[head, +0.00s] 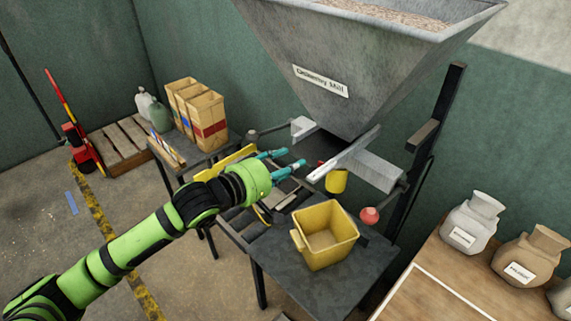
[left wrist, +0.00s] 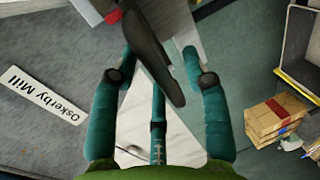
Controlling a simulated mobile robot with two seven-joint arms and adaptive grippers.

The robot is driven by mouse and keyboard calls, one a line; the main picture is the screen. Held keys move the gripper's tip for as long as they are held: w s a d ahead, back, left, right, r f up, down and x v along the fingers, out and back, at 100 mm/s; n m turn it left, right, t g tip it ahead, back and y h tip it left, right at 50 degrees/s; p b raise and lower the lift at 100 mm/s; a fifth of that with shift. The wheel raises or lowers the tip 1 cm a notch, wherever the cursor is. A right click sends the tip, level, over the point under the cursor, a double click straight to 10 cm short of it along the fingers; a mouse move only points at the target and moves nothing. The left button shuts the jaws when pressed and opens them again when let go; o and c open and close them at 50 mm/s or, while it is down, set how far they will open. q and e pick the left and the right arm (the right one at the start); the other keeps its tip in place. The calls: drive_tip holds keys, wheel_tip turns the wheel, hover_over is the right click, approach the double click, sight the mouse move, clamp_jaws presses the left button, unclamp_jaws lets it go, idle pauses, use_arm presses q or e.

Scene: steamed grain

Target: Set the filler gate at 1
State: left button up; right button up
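The big grey hopper (head: 345,70) carries a label reading "Oskerby Mill"; the label (left wrist: 42,95) also shows in the left wrist view. Below its outlet a pale lever-like bar (head: 345,153) slants down toward my left gripper (head: 296,157). The gripper's teal fingers are spread and stop just short of the bar's lower end. In the left wrist view a dark rounded bar (left wrist: 155,55) passes between the spread fingers, and I cannot tell whether they touch it. A small red part (left wrist: 113,16) sits by its upper end. No gate scale or number is readable.
A yellow bin (head: 325,237) stands on the dark table under the hopper, below a yellow spout (head: 337,181). A red knob (head: 369,215) is to its right. Paper sacks (head: 196,112) stand behind on the left; labelled bags (head: 473,221) are on the wooden table at right.

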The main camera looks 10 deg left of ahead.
use_arm(q)
drive_tip(key=v, duration=1.2)
idle(0.3)
